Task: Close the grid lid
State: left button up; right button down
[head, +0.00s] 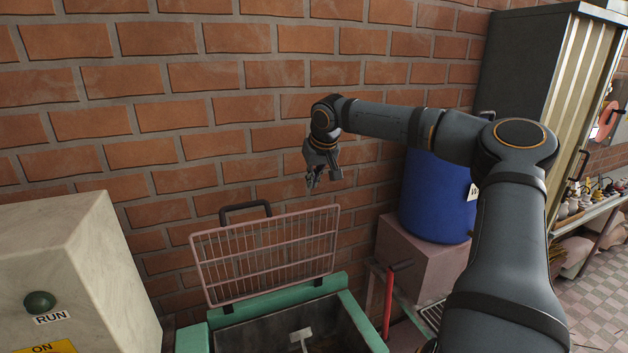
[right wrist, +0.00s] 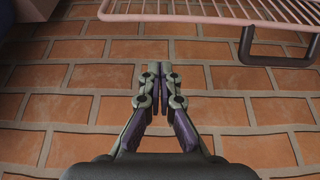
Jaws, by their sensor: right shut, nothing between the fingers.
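The grid lid (head: 268,255) is a pinkish wire grid standing raised at the back of a green-rimmed machine (head: 358,322), near the brick wall. Its dark handle (head: 245,207) sticks up from the top edge. In the right wrist view, the lid (right wrist: 215,12) crosses the top and the handle (right wrist: 275,48) is at upper right. My right gripper (head: 313,184) is above and to the right of the handle, apart from the lid. Its fingers (right wrist: 153,72) are together with nothing between them. My left gripper is not in view.
A pale box with a RUN button (head: 39,302) stands at the left. A blue drum (head: 435,195) sits on a pinkish block (head: 425,262) at the right, near a red upright lever (head: 388,300). A tall dark cabinet (head: 520,70) is behind my right arm. The brick wall is close behind the lid.

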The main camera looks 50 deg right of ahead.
aim_at(314, 209)
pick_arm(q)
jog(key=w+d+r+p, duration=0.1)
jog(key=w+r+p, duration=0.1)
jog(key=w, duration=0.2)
pick_arm(e)
notch_tip(314, 209, down, 7)
jog(key=b, duration=0.3)
jog(key=shift+d, duration=0.1)
jog(key=shift+s+a+b, duration=0.2)
jog(key=shift+a+b, duration=0.05)
jog(key=shift+b, duration=0.3)
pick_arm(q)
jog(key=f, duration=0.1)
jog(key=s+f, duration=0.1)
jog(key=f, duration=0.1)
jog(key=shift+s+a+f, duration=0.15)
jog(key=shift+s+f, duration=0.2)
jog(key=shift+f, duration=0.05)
pick_arm(e)
jog(key=shift+r, duration=0.1)
